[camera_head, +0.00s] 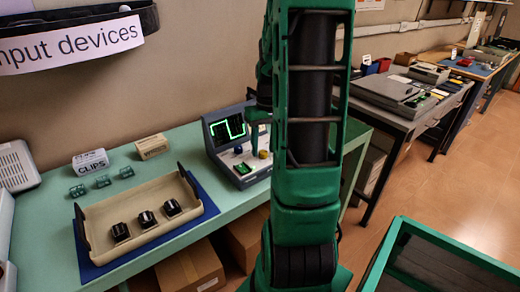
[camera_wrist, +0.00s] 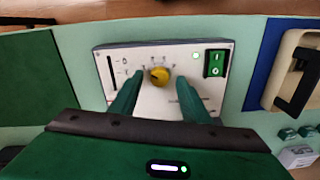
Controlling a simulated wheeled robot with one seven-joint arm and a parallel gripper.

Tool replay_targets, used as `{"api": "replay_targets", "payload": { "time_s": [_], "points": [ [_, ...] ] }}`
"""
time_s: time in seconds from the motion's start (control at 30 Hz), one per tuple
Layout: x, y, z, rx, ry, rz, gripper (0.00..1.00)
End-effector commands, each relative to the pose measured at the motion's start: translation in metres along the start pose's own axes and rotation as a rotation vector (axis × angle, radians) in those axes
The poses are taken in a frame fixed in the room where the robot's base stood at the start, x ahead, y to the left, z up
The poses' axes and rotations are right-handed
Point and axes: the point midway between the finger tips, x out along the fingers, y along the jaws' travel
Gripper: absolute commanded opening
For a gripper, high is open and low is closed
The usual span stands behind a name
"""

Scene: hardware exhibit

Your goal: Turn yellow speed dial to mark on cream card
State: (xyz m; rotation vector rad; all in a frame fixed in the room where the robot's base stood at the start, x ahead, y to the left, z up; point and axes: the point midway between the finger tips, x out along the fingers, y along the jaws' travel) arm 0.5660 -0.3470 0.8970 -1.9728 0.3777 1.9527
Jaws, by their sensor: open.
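The yellow dial (camera_wrist: 160,75) sits on the pale panel of a control device (camera_wrist: 110,52), with small dark marks around it. It also shows in the head view as a small yellow knob (camera_head: 263,154). In the wrist view my open gripper (camera_wrist: 163,84) has one green finger on each side of the dial. Gaps show between the fingers and the dial, and I cannot tell how far the tips are above the panel. I cannot make out a cream card for certain. My arm hides part of the device in the head view.
A green rocker switch (camera_wrist: 214,63) is on the same panel, right of the dial. The device's screen (camera_head: 228,129) shows a green trace. A beige tray (camera_head: 150,240) with black blocks stands on a blue mat (camera_head: 205,205). Small boxes (camera_head: 90,160) stand behind it.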

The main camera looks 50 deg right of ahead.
Motion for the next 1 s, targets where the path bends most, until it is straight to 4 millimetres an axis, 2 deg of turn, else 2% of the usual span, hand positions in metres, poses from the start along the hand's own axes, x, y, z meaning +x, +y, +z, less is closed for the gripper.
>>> {"api": "replay_targets", "payload": {
  "time_s": [0.1, 0.4, 0.57, 0.6, 0.67, 1.0],
  "points": [
    [0.0065, -0.0001, 0.0005, 0.000, -0.001, 0.000, 0.43],
    [0.0078, -0.0001, 0.0003, 0.000, 0.000, 0.000, 0.43],
    [0.0076, -0.0003, 0.0002, 0.000, 0.000, 0.000, 0.04],
    [0.0076, -0.0004, 0.0002, -0.001, 0.000, 0.000, 0.02],
    [0.0079, -0.0082, 0.0042, -0.002, 0.000, -0.001, 0.02],
    [0.0081, -0.0044, 0.0001, 0.062, 0.002, -0.004, 0.02]
  ]
}}
